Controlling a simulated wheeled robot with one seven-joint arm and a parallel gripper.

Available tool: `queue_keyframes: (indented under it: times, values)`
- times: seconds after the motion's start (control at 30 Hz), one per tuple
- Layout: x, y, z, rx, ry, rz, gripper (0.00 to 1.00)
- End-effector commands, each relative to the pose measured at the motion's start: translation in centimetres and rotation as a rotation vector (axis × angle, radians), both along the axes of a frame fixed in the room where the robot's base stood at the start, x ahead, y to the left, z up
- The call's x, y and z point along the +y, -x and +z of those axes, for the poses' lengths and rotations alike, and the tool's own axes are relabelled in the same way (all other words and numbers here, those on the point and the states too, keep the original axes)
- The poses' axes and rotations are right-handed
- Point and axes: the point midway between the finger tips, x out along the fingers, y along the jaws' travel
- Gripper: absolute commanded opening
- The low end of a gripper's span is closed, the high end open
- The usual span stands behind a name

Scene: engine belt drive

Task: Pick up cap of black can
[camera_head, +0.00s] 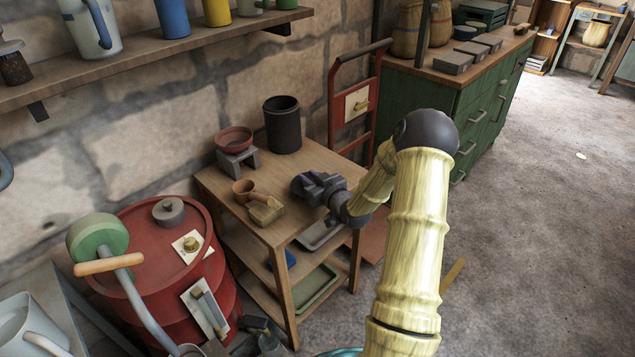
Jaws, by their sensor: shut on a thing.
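The black can (283,128) stands upright at the back of the small wooden table, near the stone wall. Its top shows a lighter rim around a dark inside, and no cap is clear on it. My gripper (308,186) is over the right part of the table, in front of the can and apart from it. It is shut on a small dark thing. The gripper hides most of this thing, and I cannot tell whether it is the cap.
The wooden table (218,181) also bears a red bowl (234,138) on a grey stand (238,160), a small brown cup (243,188) and a wooden block (266,211). A red barrel (150,250) stands left, a red hand truck (352,105) behind right.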

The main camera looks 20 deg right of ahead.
Motion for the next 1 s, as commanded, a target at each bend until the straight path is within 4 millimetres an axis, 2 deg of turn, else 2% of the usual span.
queue_keyframes:
  times: [0.03, 0.2, 0.4, 1.0]
  values:
    - [0.0, 0.0, 1.3, -0.004, 0.003, 0.001, 0.00]
    - [0.0, 0.0, 4.8, -0.005, 0.003, 0.001, 0.00]
    - [0.0, 0.0, 7.3, -0.001, 0.002, 0.001, 0.00]
    - [0.0, 0.0, 7.6, 0.001, 0.000, 0.001, 0.00]
